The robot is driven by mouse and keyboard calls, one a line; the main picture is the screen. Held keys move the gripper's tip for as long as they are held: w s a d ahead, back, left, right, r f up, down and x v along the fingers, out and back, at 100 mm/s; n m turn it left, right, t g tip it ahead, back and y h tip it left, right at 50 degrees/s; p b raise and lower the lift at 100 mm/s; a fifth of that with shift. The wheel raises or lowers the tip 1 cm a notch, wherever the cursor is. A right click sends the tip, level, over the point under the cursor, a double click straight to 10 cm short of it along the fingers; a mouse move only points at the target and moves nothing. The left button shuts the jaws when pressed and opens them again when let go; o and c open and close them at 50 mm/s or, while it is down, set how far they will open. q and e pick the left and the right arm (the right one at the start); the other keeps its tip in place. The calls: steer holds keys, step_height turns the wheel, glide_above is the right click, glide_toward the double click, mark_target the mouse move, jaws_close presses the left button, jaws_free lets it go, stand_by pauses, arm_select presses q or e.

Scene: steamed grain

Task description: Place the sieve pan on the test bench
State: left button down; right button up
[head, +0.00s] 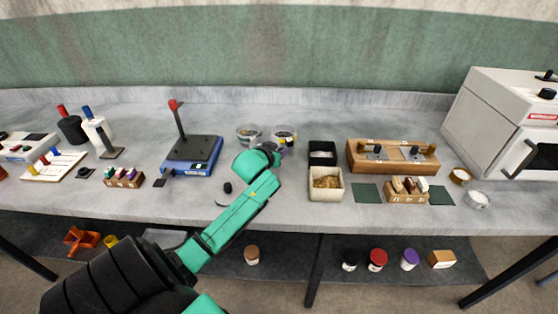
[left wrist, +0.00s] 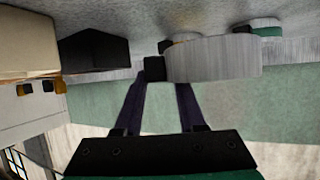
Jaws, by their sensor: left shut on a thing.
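The sieve pan, seen as a metallic grey cylinder with a black block at one side (left wrist: 215,58), is at the fingertips of my left gripper (left wrist: 160,84) in the left wrist view. The gripper is shut on it; the exact contact is hard to make out. In the head view, my left wrist and gripper (head: 264,157) reach over the bench, and most of the pan is hidden there. The test bench (head: 300,214) is the long grey worktop. It appears close to the pan, but I cannot tell whether they touch. My right gripper is not in view.
Two small bowls stand near the gripper, one at its left (head: 248,133). A black bin (head: 321,153) and a cream bin (head: 326,184) are to its right. A blue-based stand (head: 190,160) is left. A small knobbed grey disc (head: 226,190) lies beside my forearm.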

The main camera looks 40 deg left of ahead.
mark_target(279, 169)
arm_select(q)
step_height(279, 169, down, 5)
steer(key=shift+w+a+r, duration=0.1)
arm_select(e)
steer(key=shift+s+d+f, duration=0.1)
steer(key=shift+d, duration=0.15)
arm_select(q)
steer(key=shift+f, duration=0.2)
steer(key=shift+c, duration=2.4)
jaws_free()
steer(key=shift+r, duration=0.15)
steer(key=shift+s, duration=0.2)
steer(key=v, duration=1.2)
steer(key=shift+w, duration=0.1)
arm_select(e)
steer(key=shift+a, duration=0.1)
